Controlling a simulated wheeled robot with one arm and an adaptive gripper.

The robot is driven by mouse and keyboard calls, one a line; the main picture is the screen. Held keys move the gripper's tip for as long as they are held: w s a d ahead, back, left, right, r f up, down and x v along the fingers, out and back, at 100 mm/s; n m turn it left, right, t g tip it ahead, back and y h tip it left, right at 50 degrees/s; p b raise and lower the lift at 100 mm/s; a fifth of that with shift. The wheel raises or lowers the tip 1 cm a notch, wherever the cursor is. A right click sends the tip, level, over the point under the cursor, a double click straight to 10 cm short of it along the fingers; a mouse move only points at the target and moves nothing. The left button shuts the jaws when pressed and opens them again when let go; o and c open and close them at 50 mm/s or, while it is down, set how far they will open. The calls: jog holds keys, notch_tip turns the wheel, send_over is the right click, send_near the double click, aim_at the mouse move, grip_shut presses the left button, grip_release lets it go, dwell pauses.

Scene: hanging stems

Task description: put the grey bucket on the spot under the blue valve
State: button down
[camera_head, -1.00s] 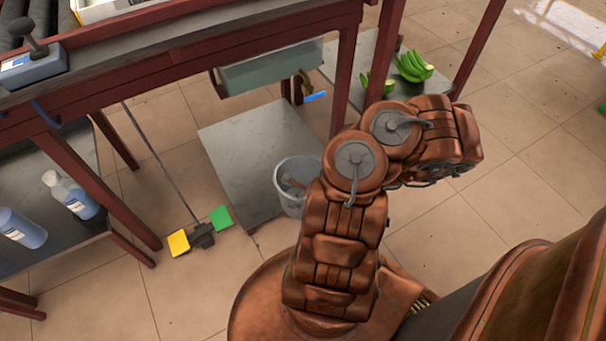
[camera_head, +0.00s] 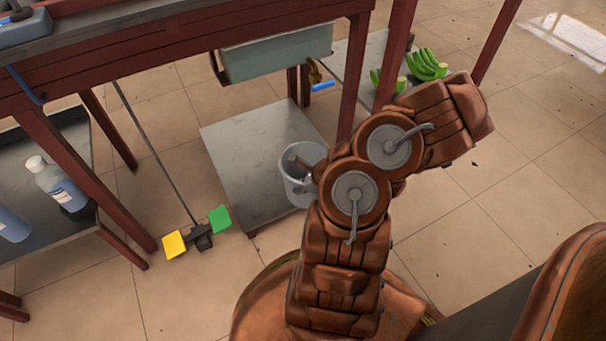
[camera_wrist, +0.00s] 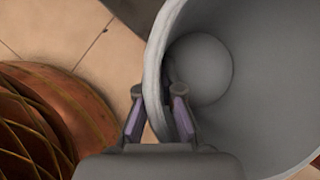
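The grey bucket (camera_head: 288,165) is upright at the right side of the grey slab (camera_head: 240,165), partly hidden by my arm. I cannot tell whether it rests on the slab or hangs just above it. In the wrist view, the bucket (camera_wrist: 275,110) fills the right side. My gripper (camera_wrist: 158,92) straddles its wall, one finger outside and one inside, and looks closed on the rim. The blue valve (camera_head: 323,86) is on a brass tap beside the tank (camera_head: 275,53), farther back than the bucket. No marked spot is distinguishable.
Red table legs (camera_head: 355,85) stand close behind my arm. Floor at right is clear.

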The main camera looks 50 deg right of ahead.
jog(key=b, duration=0.2)
send_over(303, 171)
jog(key=s+a, duration=0.4)
jog(key=f, duration=0.1)
jog(key=f+b, duration=0.2)
jog(key=w+d+f+b, duration=0.1)
jog(key=shift+w+f, duration=0.1)
jog(key=shift+f, duration=0.25)
jog(key=shift+r, duration=0.1)
jog(key=c, duration=1.3)
grip_release()
